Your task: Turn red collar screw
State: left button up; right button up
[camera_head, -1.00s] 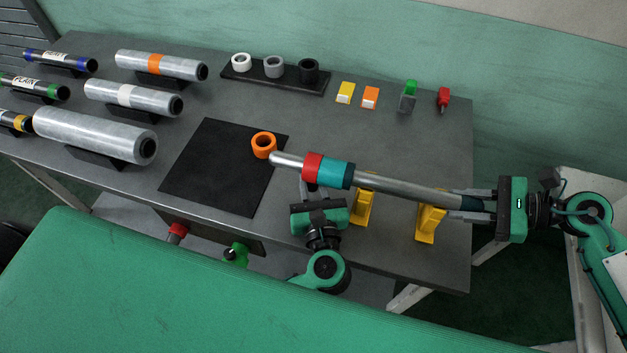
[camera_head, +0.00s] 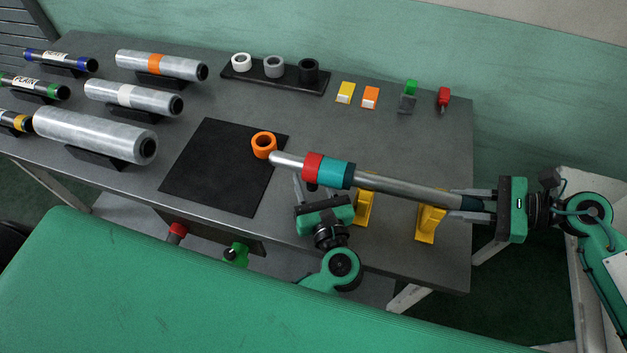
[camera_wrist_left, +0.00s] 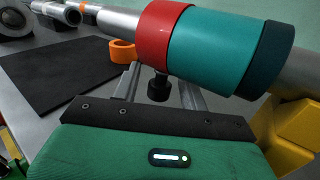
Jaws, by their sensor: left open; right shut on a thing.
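The red collar (camera_head: 312,168) sits around the grey shaft, against a teal sleeve (camera_head: 336,173). In the left wrist view the red collar (camera_wrist_left: 164,32) has a dark screw knob (camera_wrist_left: 158,88) hanging from its underside. My left gripper (camera_head: 311,187) is open below the collar. Its fingers in the left wrist view (camera_wrist_left: 161,84) stand on either side of the knob, seemingly apart from it. My right gripper (camera_head: 472,205) is shut on the right end of the shaft (camera_head: 410,188) and holds it almost level.
Two yellow stands (camera_head: 430,224) are under the shaft. An orange ring (camera_head: 263,145) lies on the black mat (camera_head: 215,170) near the shaft's left tip. Film rolls (camera_head: 95,133) lie at the left. A rack of rings (camera_head: 290,82) and small coloured items (camera_head: 370,97) are at the back.

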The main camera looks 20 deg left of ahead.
pick_arm(q)
jog(key=shift+s, duration=0.1)
jog(key=v, duration=1.2)
jog(key=shift+f, duration=0.15)
jog(key=shift+s+a+f+m+t+h, duration=0.1)
jog(key=shift+a+m+t+h, duration=0.35)
jog(key=shift+a+h, duration=0.25)
jog(key=shift+s+a+f+m+t+h, duration=0.15)
jog(key=shift+a+m+t+h, duration=0.2)
jog(key=shift+a+m+h, duration=0.3)
jog(key=shift+s+a+r+m+t+h, duration=0.1)
jog(key=shift+s+a+m+t+h, duration=0.15)
jog(key=shift+h, duration=0.4)
jog(key=shift+s+a+r+m+t+h, duration=0.15)
jog(key=shift+a+m+h, duration=0.15)
jog(key=shift+h, duration=0.3)
jog(key=shift+a+m+h, duration=0.25)
jog(key=shift+a+h, duration=0.05)
jog(key=shift+h, duration=0.3)
jog(key=w, duration=0.4)
jog(key=w+a, duration=0.1)
jog(key=w, duration=0.2)
jog(key=w+a, duration=0.1)
jog(key=w, duration=0.3)
jog(key=shift+w+a, duration=0.1)
jog(key=shift+w, duration=0.25)
